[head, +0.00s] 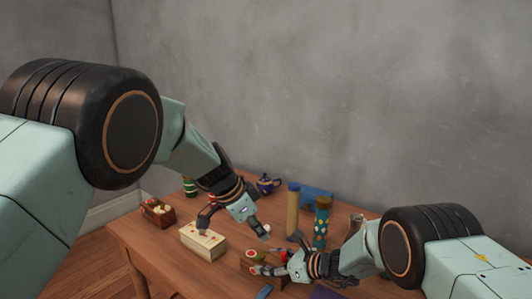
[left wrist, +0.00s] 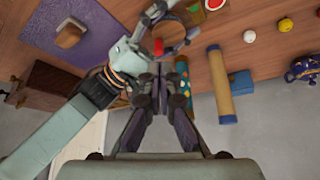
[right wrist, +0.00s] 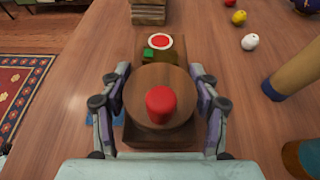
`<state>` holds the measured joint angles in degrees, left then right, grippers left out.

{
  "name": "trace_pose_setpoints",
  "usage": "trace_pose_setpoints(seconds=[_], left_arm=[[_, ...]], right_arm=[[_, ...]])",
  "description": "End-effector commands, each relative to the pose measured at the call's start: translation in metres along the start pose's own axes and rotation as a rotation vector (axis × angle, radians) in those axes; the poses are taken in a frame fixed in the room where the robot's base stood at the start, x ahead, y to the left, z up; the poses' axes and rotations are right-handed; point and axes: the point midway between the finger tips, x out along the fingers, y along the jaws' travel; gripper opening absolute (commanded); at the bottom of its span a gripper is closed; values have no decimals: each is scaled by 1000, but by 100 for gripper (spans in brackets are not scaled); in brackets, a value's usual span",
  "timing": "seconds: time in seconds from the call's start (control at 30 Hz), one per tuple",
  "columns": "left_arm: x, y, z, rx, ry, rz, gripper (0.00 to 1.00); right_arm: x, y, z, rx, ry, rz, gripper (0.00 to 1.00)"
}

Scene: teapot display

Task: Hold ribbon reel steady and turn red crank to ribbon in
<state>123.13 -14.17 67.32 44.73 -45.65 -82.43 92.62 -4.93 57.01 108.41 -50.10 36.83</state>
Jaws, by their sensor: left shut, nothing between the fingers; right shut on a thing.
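The red crank knob (right wrist: 160,104) stands up on a round wooden disc (right wrist: 137,88) on a brown box in the right wrist view. I take this disc and box as the ribbon reel; no ribbon is clearly visible. My right gripper (head: 270,266) is shut on the reel, with one finger on each side of the disc (right wrist: 160,85). The red knob also shows beyond my left fingers in the left wrist view (left wrist: 158,47). My left gripper (head: 263,230) is shut and empty, above the table and near my right gripper; its fingers (left wrist: 160,85) meet.
A yellow-and-blue cylinder (head: 293,209) and a patterned cylinder (head: 321,222) stand close beside the grippers. A cream box (head: 203,241), a box of small items (head: 157,210) and a blue teapot (head: 268,184) are farther left and back. A purple mat (left wrist: 85,45) lies nearby.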

Motion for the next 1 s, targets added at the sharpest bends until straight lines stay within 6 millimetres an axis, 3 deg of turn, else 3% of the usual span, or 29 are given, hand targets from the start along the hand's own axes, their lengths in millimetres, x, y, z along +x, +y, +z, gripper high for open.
trace_pose_setpoints(seconds=[0.17,0.7,1.0], left_arm=[[5,5,4,-1,-2,1,0],[55,4,31,-1,-1,0,0],[60,4,34,0,0,-1,0]], right_arm=[[0,0,1,-1,-2,0,15],[0,0,1,-1,-2,0,15],[0,0,1,-1,-2,0,15]])
